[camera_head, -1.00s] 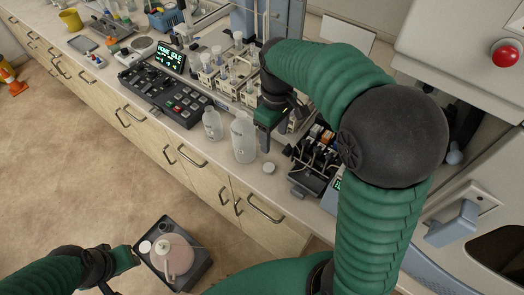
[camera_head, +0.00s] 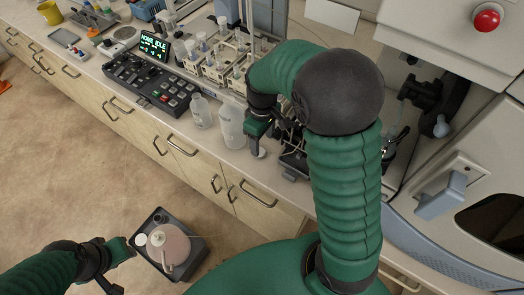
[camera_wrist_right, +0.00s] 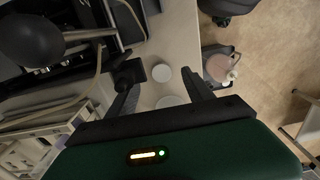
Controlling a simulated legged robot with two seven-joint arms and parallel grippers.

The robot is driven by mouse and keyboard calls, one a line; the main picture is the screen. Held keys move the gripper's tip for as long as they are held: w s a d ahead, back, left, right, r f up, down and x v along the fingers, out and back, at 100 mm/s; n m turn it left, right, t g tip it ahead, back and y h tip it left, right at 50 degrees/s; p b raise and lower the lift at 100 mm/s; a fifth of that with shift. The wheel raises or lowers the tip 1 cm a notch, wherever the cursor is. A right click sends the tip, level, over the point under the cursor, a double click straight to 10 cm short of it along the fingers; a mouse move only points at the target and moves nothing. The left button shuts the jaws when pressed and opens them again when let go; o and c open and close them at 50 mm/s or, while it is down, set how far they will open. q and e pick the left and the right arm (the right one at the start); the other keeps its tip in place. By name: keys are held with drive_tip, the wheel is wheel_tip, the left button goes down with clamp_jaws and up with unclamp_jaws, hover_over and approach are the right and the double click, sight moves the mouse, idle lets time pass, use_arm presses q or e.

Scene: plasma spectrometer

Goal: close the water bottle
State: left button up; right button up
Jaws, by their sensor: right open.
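A translucent white bottle (camera_head: 231,125) stands upright on the bench near its front edge. A small white cap (camera_head: 259,153) lies on the bench to its right, and it also shows in the right wrist view (camera_wrist_right: 162,73). My right gripper (camera_head: 257,140) is over the cap, just right of the bottle. In the wrist view its open fingers (camera_wrist_right: 163,82) stand either side of the cap, with nothing held. A second pale disc (camera_wrist_right: 168,101), partly hidden by the gripper body, is probably the bottle's top. My left gripper (camera_head: 128,250) is beside a dark tray; its fingers are unclear.
A smaller white bottle (camera_head: 201,112) stands left of the larger one. A black control panel (camera_head: 150,85) and racks of bottles (camera_head: 225,65) are behind. The dark tray (camera_head: 197,258) holds a pinkish round vessel (camera_head: 172,245). The bench front edge is close to the cap.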

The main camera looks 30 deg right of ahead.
sight(261, 151)
drive_tip(key=shift+a+f, duration=0.35)
drive_tip(key=shift+a+r, duration=0.1)
drive_tip(key=shift+a, duration=0.45)
drive_tip(key=shift+d, duration=0.15)
drive_tip(key=f, duration=0.1)
drive_tip(key=d+f, duration=0.1)
drive_tip(key=f, duration=0.3)
drive_tip(key=shift+w+d+f, duration=0.15)
drive_tip(key=shift+w+d, duration=0.15)
drive_tip(key=shift+w, duration=0.1)
drive_tip(key=shift+a+f, duration=0.1)
drive_tip(key=shift+f, duration=0.05)
drive_tip(key=shift+a+r, duration=0.2)
drive_tip(key=shift+a, duration=0.15)
drive_tip(key=shift+d+f, duration=0.1)
drive_tip(key=shift+d, duration=0.2)
drive_tip(key=c, duration=1.1)
clamp_jaws()
use_arm(q)
drive_tip(key=shift+a+f, duration=0.1)
drive_tip(key=shift+a, duration=0.4)
use_arm(e)
drive_tip(key=shift+a, duration=0.1)
